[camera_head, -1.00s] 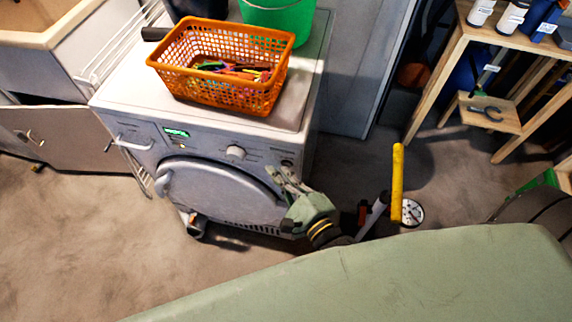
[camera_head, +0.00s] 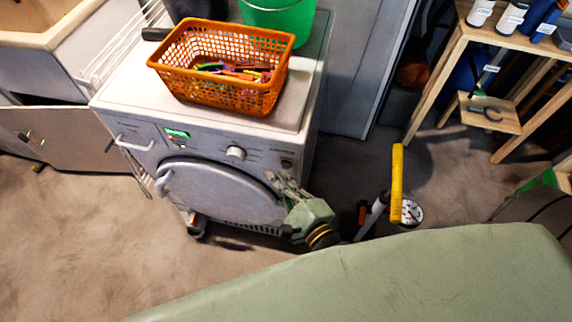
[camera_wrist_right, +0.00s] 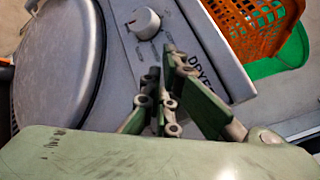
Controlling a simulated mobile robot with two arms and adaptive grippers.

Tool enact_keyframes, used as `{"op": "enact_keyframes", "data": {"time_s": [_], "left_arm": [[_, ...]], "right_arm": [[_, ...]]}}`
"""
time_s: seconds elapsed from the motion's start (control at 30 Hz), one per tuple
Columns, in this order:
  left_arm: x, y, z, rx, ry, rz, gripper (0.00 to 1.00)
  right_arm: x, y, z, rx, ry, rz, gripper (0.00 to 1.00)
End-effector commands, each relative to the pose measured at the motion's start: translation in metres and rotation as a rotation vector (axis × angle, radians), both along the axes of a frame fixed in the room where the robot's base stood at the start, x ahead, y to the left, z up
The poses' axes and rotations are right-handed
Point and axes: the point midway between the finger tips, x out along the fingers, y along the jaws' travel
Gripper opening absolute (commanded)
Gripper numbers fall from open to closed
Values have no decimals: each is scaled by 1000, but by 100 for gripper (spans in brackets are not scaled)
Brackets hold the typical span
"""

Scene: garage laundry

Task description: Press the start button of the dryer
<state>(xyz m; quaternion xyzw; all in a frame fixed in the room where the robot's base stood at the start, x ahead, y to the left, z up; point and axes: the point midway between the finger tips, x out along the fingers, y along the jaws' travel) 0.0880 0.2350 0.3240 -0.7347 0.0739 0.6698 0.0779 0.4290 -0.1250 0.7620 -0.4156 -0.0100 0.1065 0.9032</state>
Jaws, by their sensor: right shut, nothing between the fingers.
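The dryer (camera_head: 218,150) is grey-white with a round door (camera_head: 220,190) at its front. Its control panel has a lit green display (camera_head: 177,133), a white dial (camera_head: 235,153) and a small dark round control (camera_head: 287,163) at the right end. I cannot tell for sure which control is the start button. My right gripper (camera_head: 275,178) is shut and empty, just below the panel's right part. In the right wrist view, the fingers (camera_wrist_right: 161,62) cover part of the panel between the dial (camera_wrist_right: 144,23) and the "DRYER" lettering (camera_wrist_right: 201,70). Contact cannot be told.
An orange basket (camera_head: 219,88) of colourful pegs and a green bucket (camera_head: 281,18) stand on the dryer. A yellow-handled tool (camera_head: 397,182) stands on the floor to the right. A wooden shelf (camera_head: 445,75) is at the upper right. The floor at lower left is clear.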

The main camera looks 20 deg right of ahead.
Motion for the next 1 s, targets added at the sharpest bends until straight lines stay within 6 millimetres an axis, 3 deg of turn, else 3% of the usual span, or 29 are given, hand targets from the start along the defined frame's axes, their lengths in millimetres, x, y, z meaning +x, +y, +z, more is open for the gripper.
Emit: {"op": "enact_keyframes", "data": {"time_s": [0.37,0.8,1.0], "left_arm": [[0,0,1,0,0,0,44],[0,0,6,0,0,0,44],[0,0,6,0,0,0,44]], "right_arm": [[-4,3,0,1,2,1,0],[-38,25,0,0,3,1,0],[-42,28,0,0,1,1,0]]}}
